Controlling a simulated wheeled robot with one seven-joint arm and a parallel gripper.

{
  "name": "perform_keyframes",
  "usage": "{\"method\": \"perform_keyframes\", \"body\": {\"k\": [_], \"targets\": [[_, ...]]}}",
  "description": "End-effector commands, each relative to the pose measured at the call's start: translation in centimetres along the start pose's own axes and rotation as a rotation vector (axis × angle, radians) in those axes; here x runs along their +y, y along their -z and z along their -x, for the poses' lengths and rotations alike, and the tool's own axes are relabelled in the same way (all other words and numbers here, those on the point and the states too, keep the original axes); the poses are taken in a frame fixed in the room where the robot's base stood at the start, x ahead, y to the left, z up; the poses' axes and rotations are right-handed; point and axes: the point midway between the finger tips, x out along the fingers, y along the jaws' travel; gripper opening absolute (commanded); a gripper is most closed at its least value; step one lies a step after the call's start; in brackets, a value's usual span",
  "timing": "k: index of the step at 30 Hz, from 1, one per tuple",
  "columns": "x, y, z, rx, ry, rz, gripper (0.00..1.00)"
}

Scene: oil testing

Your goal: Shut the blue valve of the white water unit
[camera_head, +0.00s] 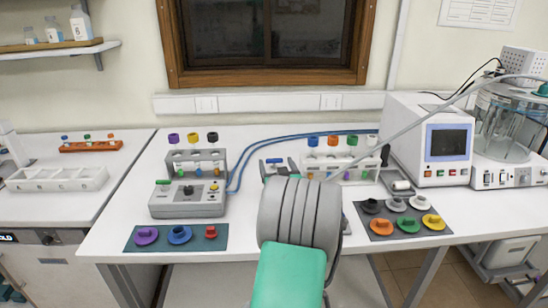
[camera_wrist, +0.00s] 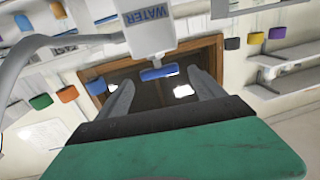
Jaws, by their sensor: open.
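The white water unit (camera_wrist: 145,35) is at the top of the wrist view, with an upside-down WATER label. Its blue valve (camera_wrist: 158,72) is just below the label, a flat blue handle lying nearly crosswise in the picture. My gripper (camera_wrist: 160,82) is open, with one grey finger on each side of the blue valve and gaps visible between. I cannot tell how deep the fingertips reach past the valve. In the head view my grey and green arm covers most of the water unit and my gripper.
A grey control box (camera_head: 187,200) stands left of my arm. A dark mat with purple, blue and red knobs (camera_head: 180,236) lies in front of it. A second knob mat (camera_head: 400,220) and a white machine with a screen (camera_head: 440,140) are at right. Blue hoses (camera_head: 255,150) run behind.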

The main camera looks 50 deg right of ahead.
Motion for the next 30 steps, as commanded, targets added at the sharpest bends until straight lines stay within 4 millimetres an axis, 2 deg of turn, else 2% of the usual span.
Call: {"method": "perform_keyframes", "body": {"k": [3,6,15,30], "targets": [[-0.1,0.2,-2.2,-0.002,0.002,0.000,0.78],[0.0,0.1,-3.3,-0.002,0.001,0.000,0.78],[0.0,0.0,-3.7,-0.002,0.000,0.000,0.77],[-0.1,0.0,-3.6,-0.002,0.000,0.000,0.36]]}}
